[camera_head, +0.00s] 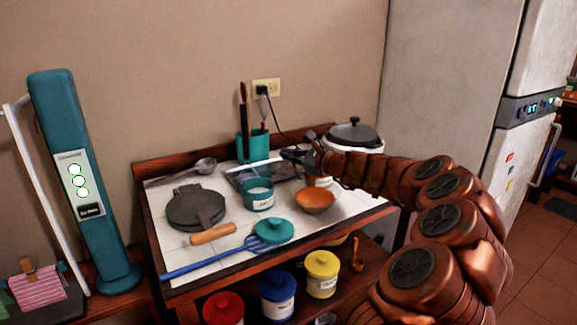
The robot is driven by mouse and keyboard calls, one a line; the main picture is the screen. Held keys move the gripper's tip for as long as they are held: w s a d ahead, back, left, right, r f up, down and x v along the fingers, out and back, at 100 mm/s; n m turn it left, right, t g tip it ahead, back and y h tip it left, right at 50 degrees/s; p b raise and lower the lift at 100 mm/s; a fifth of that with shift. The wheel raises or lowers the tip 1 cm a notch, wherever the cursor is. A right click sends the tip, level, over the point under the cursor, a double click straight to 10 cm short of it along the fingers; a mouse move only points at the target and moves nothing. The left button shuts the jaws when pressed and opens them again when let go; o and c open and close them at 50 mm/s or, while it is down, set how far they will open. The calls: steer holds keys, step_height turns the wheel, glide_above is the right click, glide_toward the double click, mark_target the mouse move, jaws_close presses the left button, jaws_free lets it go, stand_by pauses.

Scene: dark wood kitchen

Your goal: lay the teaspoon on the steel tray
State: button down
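The steel tray (240,178) looks dark and lies flat at the back of the white tiled worktop, behind the teal pot. My gripper (297,157) reaches in from the right over the tray's right end. Its dark fingers are small against the tray, and I cannot tell whether they are open or shut. No teaspoon can be made out for sure; one in or under the fingers would be too small to tell. A large metal spoon or ladle (206,165) lies at the back left, apart from the tray.
Around the tray stand a teal pot (259,195), an orange bowl (316,201), a teal utensil holder (253,146) and a rice cooker (354,136). A round dark iron (195,207), a blue whisk (212,264) and a teal lid (273,231) occupy the front. Bare tiles show at front left.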

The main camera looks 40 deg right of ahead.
steer(key=shift+f, duration=1.5)
steer(key=c, duration=1.8)
jaws_free()
steer(key=shift+f, duration=0.1)
steer(key=shift+c, duration=0.2)
steer(key=o, duration=0.5)
steer(key=v, duration=1.2)
